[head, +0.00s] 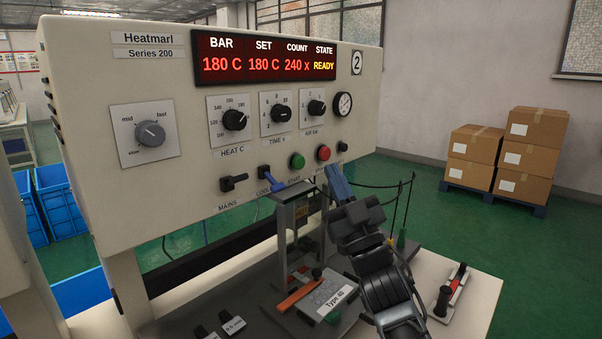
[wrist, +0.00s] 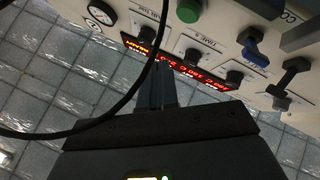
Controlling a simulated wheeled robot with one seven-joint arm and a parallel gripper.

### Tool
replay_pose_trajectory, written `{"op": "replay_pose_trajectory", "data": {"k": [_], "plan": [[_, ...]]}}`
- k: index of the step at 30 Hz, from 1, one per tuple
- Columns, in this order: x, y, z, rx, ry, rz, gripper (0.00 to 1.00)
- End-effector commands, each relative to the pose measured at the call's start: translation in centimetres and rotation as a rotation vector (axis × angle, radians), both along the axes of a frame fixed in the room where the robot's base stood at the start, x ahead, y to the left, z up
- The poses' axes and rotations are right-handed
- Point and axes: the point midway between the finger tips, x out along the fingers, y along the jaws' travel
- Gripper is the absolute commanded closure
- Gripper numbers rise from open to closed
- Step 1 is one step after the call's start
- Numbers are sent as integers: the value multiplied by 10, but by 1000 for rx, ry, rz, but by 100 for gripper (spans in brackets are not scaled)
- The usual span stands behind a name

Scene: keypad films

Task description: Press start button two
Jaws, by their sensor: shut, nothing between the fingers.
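The green START button (head: 297,160) is on the front panel of the cream machine (head: 90,70), which carries a round "2" plate (head: 357,62). The button also shows at the top of the wrist view (wrist: 188,11), upright to the panel and uncovered. My gripper (head: 333,170) is below and right of the green button in the head view, under the red button (head: 323,152). Its fingers are together and empty. In the wrist view the fingertips (wrist: 163,70) point toward the panel, below the green button. I see no contact with the button. The display (head: 264,58) reads READY.
A blue lever (head: 272,179) and a black MAINS lever (head: 234,182) sit left of the green button. A grey metal frame (head: 298,195) stands below the panel. A black cable (wrist: 140,90) crosses the wrist view. Boxes (head: 528,140) stand far right.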

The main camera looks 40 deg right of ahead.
Motion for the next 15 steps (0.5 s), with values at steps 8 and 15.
{"op": "replay_pose_trajectory", "data": {"k": [8, 15], "plan": [[33, 2, -4, -1, -1, 3, 100], [45, 2, -1, 0, 1, 2, 100]]}}
